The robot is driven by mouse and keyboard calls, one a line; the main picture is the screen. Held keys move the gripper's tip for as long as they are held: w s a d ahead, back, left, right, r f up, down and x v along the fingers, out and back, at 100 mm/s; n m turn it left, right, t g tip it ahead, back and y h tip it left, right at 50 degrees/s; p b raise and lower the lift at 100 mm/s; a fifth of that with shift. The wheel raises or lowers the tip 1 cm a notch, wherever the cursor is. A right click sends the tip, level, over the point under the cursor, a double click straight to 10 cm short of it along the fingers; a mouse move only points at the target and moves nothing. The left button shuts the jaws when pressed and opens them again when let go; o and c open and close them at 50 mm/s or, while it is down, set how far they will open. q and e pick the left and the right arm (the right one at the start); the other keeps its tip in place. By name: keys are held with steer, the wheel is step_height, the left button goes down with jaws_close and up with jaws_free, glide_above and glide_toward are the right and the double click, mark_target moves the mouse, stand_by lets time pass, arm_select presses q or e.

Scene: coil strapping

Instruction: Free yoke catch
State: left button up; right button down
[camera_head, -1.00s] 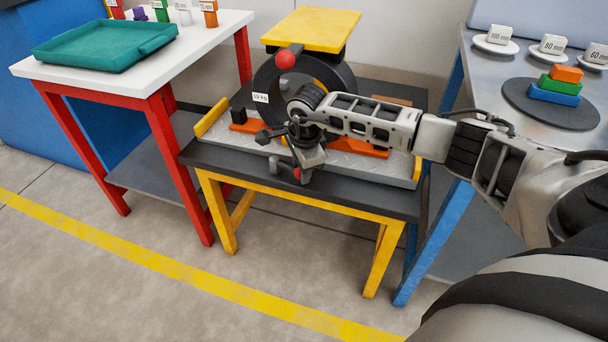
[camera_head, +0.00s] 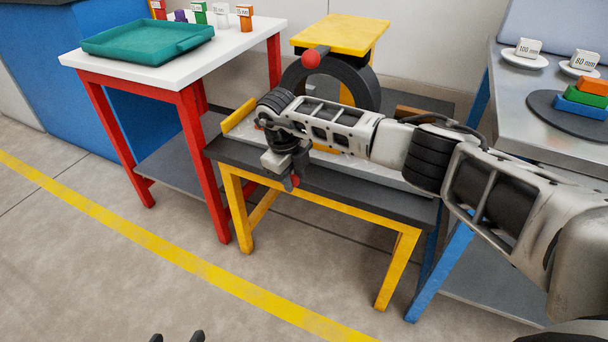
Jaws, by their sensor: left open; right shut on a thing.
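My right gripper (camera_head: 287,172) points down at the front edge of the black-topped bench (camera_head: 395,198). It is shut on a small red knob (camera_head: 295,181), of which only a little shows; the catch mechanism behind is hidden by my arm. Behind my arm stands a dark coil (camera_head: 365,82) under a yellow plate (camera_head: 340,33). A red ball (camera_head: 311,59) on a dark bar sits at the coil's upper left. My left gripper (camera_head: 177,337) shows only as two dark, separated fingertips at the bottom edge, open and empty over the floor.
A white-topped red table (camera_head: 235,42) with a teal tray (camera_head: 148,38) and several small labelled blocks stands left. A metal table (camera_head: 540,125) on the right holds saucers with labelled blocks and stacked coloured blocks (camera_head: 585,95). The floor in front is clear.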

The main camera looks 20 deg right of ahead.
arm_select(q)
steer(key=shift+w+d+r+t+b, duration=0.1)
steer(key=shift+w+r+t+b, duration=0.15)
steer(key=shift+r+b, duration=0.25)
arm_select(e)
steer(key=shift+w+a+r+m, duration=0.15)
steer(key=shift+w+a+m, duration=0.25)
steer(key=shift+a+m, duration=0.15)
steer(key=shift+w+a+r+m, duration=0.15)
steer(key=shift+w+a+m, duration=0.3)
steer(key=shift+m, duration=0.2)
arm_select(q)
steer(key=shift+s+r, duration=0.1)
steer(key=shift+r, duration=0.05)
arm_select(e)
steer(key=c, duration=0.9)
jaws_free()
steer(key=shift+f, duration=0.1)
steer(key=shift+c, duration=0.2)
steer(key=shift+d+f, duration=0.1)
steer(key=shift+d, duration=0.05)
steer(key=shift+s, duration=0.1)
